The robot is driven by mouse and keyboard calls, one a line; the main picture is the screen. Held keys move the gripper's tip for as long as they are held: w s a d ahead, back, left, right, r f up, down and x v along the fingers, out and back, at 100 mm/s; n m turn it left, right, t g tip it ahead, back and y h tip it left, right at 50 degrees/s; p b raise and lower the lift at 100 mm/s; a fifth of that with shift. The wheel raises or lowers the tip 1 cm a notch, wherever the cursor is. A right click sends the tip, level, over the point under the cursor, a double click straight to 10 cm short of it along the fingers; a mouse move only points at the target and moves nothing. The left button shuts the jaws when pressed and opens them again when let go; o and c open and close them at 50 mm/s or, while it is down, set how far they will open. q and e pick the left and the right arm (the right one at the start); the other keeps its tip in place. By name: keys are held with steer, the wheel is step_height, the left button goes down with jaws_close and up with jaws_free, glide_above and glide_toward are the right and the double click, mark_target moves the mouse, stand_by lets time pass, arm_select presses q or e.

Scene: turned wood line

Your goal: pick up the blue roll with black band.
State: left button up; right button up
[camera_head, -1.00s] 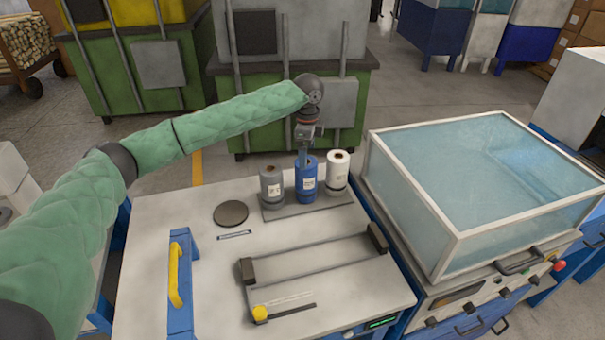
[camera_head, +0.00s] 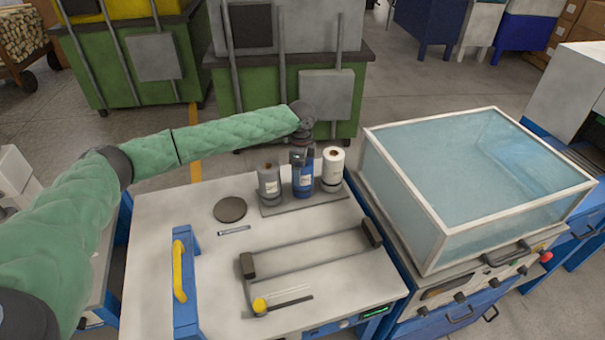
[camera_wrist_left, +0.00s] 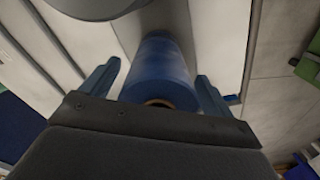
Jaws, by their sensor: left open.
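The blue roll (camera_head: 303,181) stands upright on a grey base plate at the back of the white table, between a grey roll (camera_head: 269,180) and a white roll (camera_head: 332,167). It carries a pale label; its top is hidden by my gripper. My left gripper (camera_head: 302,158) reaches down over it from above. In the left wrist view the blue roll (camera_wrist_left: 162,68) lies between the two blue fingers of the gripper (camera_wrist_left: 160,88), which are open with one on each side. I cannot tell whether they touch it. My right gripper is not in view.
The base plate (camera_head: 296,207) holds the three rolls close together. A dark disc (camera_head: 230,209), a yellow-handled blue bracket (camera_head: 182,273) and a black-ended frame (camera_head: 312,260) occupy the table (camera_head: 222,282). A glass-walled box (camera_head: 470,185) stands to the right.

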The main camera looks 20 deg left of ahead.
arm_select(q)
steer(key=shift+f, duration=0.15)
steer(key=c, duration=1.2)
